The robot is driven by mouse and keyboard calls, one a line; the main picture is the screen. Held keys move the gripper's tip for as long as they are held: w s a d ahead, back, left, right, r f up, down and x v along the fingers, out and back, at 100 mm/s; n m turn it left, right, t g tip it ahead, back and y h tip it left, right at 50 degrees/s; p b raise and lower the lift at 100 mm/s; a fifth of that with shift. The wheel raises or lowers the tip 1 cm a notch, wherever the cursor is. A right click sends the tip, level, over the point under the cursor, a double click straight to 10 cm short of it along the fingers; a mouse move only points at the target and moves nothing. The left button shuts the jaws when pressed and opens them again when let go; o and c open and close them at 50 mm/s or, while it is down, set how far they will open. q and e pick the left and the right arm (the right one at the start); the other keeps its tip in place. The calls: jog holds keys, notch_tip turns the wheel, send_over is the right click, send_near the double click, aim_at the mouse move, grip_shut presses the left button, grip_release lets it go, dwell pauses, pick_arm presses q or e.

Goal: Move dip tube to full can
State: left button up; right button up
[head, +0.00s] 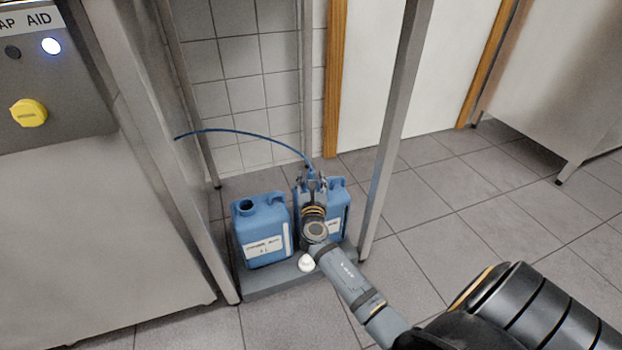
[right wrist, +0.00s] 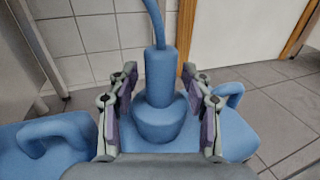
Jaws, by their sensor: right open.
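The dip tube (right wrist: 160,80), a blue cylinder on a wider collar, stands upright in the neck of the right blue can (head: 339,198). A thin blue hose (head: 250,133) runs from its top to the machine at left. In the head view my right gripper (head: 312,182) and wrist hide much of the right can. The left blue can (head: 262,232) has an open neck and a white label. My left gripper is not in view.
Both cans stand on a low grey tray (head: 262,288) between metal table legs (head: 392,130). A white cap (head: 306,263) lies at the tray's front. A steel machine (head: 90,220) is close on the left. Tiled floor is free on the right.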

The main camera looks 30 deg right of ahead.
jog(key=v, duration=1.1)
jog(key=shift+s, duration=0.3)
jog(key=shift+a+f, duration=0.1)
